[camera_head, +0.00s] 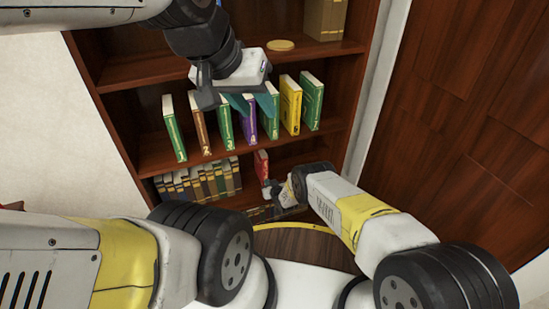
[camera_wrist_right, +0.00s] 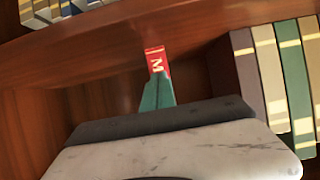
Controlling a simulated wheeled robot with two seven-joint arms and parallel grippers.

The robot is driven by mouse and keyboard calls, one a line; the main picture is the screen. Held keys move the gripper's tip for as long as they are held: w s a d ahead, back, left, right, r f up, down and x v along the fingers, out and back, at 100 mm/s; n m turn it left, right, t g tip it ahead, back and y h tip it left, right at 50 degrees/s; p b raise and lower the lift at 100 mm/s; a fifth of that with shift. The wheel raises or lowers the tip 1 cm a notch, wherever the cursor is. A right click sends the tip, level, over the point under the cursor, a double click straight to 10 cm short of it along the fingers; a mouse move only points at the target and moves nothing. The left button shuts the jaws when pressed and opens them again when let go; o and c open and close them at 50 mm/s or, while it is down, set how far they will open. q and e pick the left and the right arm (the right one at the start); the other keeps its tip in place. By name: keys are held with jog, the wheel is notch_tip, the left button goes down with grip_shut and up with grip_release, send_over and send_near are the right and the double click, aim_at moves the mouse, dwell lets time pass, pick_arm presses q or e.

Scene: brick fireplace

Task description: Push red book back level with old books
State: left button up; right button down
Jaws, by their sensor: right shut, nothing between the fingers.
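The red book (camera_head: 262,163) stands on the lower shelf, to the right of the row of old books (camera_head: 200,182) with a gap between. In the right wrist view, the red book's spine (camera_wrist_right: 154,56) shows a pale letter. My right gripper (camera_head: 268,187) is shut and empty, just in front of the red book. Its teal fingertips (camera_wrist_right: 158,92) overlap the lower spine in the right wrist view; I cannot tell whether they touch. Old books (camera_wrist_right: 272,75) show at right there. My left gripper (camera_head: 251,104) is open and empty before the middle shelf.
Numbered books (camera_head: 290,105) stand on the middle shelf, partly behind my left gripper. A round gold item (camera_head: 280,45) and a tan box (camera_head: 325,18) are on the upper shelf. A brown panelled wall (camera_head: 470,120) is at right.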

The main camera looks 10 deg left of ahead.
jog(key=s+d, duration=0.5)
jog(key=s, duration=0.3)
jog(key=shift+s+d, duration=0.15)
jog(key=shift+d, duration=0.1)
dwell(0.4)
dwell(0.4)
